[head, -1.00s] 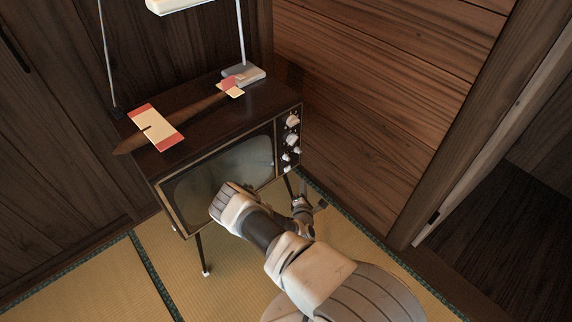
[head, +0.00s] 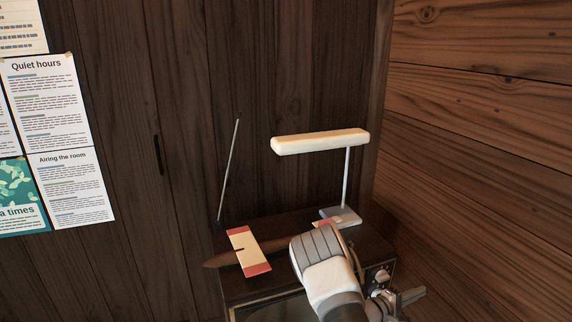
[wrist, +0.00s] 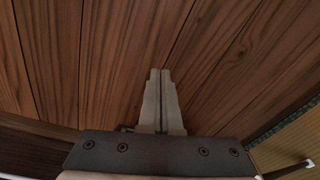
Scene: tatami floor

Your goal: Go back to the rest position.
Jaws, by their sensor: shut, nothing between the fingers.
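My gripper (head: 408,297) shows at the bottom of the head view, partly behind my own arm, beside the television's right side. In the wrist view my gripper (wrist: 160,73) has its two fingers together with nothing between them, pointing towards brown wood boards. My arm is raised and bent in front of the television.
A dark wooden television (head: 283,309) stands by the wall, partly hidden by my arm. On it are a toy plane (head: 244,252) and a lamp (head: 320,141). A thin antenna (head: 229,168) rises at its left. Notices (head: 72,187) hang on the left wall.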

